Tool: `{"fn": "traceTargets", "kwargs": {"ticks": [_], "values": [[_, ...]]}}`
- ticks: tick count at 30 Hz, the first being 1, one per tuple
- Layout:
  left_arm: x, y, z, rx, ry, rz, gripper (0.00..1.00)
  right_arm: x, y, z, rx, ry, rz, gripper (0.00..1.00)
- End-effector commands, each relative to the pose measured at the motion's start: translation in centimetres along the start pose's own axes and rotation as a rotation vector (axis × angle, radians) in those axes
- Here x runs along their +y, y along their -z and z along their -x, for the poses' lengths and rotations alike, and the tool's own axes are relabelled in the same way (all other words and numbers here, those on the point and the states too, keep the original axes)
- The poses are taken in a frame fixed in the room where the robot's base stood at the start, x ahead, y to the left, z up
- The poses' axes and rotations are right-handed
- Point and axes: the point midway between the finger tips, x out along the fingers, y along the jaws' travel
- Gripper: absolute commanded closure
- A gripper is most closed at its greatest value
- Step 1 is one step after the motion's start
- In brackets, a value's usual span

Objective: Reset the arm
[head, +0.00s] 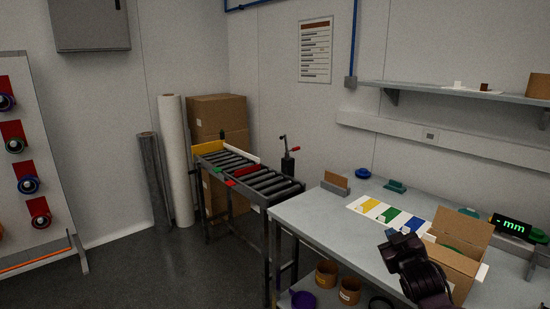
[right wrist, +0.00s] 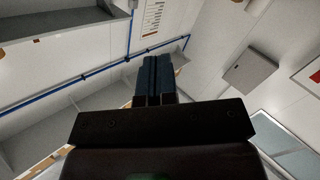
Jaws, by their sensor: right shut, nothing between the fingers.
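My right gripper (head: 390,236) is black and raised over the right part of the grey workbench (head: 305,221), in front of an open cardboard box (head: 455,266). In the right wrist view its two fingers (right wrist: 155,80) are together, with nothing between them. That camera looks up at the walls and ceiling. My left gripper does not show in the head view.
A mat with coloured fields (head: 369,208) lies on the bench beside the box. A roller conveyor (head: 262,180) adjoins the bench's left end. A shelf (head: 440,92) hangs above.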

Motion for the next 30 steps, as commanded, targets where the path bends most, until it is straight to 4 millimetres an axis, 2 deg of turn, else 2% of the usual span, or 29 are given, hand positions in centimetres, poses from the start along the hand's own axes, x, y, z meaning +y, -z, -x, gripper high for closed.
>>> {"fn": "traceTargets", "kwargs": {"ticks": [1,6,15,24,27,30], "values": [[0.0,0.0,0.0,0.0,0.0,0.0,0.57,-1.2,-1.5,1.8,-0.006,0.02,-0.032,1.0],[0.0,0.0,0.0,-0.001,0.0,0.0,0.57,-4.5,-5.5,7.5,-0.025,0.075,-0.134,1.0],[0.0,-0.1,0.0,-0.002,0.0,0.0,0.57,-9.0,-12.4,18.2,-0.143,0.134,-0.262,1.0],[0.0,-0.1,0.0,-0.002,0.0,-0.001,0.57,-12.2,-20.3,29.4,-0.36,0.152,-0.326,1.0],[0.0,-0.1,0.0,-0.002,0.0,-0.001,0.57,-12.7,-22.2,32.1,-0.419,0.151,-0.335,1.0],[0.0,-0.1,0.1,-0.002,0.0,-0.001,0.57,-12.9,-23.4,33.8,-0.456,0.149,-0.338,1.0]]}}
